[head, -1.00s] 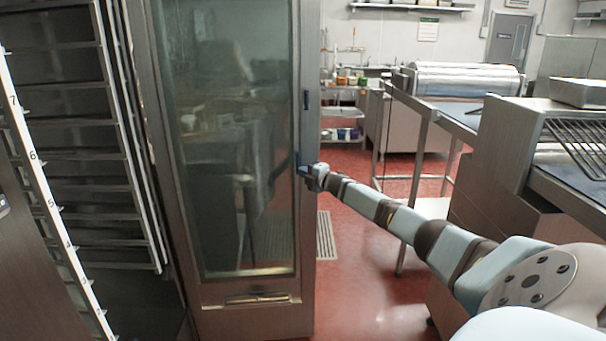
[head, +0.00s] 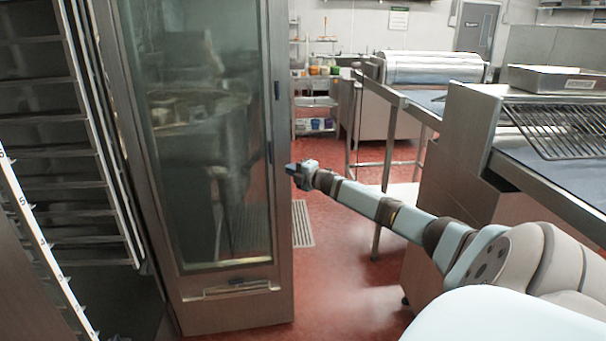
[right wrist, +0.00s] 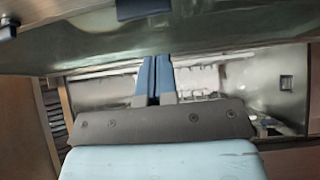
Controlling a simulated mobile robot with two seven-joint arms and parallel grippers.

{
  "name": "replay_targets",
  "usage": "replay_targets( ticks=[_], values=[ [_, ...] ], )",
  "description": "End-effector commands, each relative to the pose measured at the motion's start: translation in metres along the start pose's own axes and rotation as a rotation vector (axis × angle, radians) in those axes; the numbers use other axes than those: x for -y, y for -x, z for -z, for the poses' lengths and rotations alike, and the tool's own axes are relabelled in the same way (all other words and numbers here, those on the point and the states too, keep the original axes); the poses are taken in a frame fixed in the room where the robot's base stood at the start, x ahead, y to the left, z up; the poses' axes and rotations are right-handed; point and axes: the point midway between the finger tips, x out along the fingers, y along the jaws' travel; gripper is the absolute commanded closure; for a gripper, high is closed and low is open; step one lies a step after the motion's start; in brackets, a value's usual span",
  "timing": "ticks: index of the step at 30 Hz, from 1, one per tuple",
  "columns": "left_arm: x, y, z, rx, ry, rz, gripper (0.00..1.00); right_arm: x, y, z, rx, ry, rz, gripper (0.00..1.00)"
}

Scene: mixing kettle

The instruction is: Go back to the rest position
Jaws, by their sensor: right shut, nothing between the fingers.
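My right gripper (head: 291,169) is at the end of my right arm, which reaches in from the lower right in the head view. It is close to the right edge of the tall glass-doored cabinet (head: 283,230) and looks a little apart from it. In the right wrist view the two blue fingers (right wrist: 155,78) are together with nothing between them. My left gripper is not in view.
The cabinet's glass door looks closed. A tray rack (head: 75,240) stands at the left. Metal tables with a wire rack (head: 560,128) and a shallow pan (head: 567,78) stand at the right, beside my arm. Red floor (head: 335,270) is open between cabinet and tables.

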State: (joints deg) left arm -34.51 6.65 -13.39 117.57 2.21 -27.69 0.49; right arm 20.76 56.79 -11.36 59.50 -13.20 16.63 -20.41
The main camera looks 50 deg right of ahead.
Motion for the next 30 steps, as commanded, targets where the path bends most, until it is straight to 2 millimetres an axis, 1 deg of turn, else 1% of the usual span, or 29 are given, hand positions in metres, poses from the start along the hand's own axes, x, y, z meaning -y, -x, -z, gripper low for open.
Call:
replay_targets(
  ticks=[1,3,9,15,23,26,29,30],
  values=[
    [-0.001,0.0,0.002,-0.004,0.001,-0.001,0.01,0.002,0.008,-0.001,-0.001,0.002,0.003,1.0],
    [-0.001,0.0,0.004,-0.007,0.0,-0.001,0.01,0.001,0.017,-0.002,0.0,0.002,0.004,1.0],
    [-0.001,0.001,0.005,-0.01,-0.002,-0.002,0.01,0.002,0.035,-0.003,0.0,0.0,0.003,1.0],
    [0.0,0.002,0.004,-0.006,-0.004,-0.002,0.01,0.0,0.043,-0.004,0.0,0.0,0.001,1.0],
    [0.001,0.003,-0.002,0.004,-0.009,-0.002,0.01,0.002,0.043,-0.003,-0.001,-0.002,0.002,1.0],
    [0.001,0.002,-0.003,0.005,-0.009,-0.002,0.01,0.018,0.044,0.011,-0.008,-0.028,0.018,1.0],
    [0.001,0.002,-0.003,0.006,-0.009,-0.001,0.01,0.054,0.049,0.043,-0.02,-0.095,0.054,1.0],
    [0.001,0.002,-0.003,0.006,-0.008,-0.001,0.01,0.073,0.053,0.062,-0.025,-0.135,0.074,1.0]
  ],
)
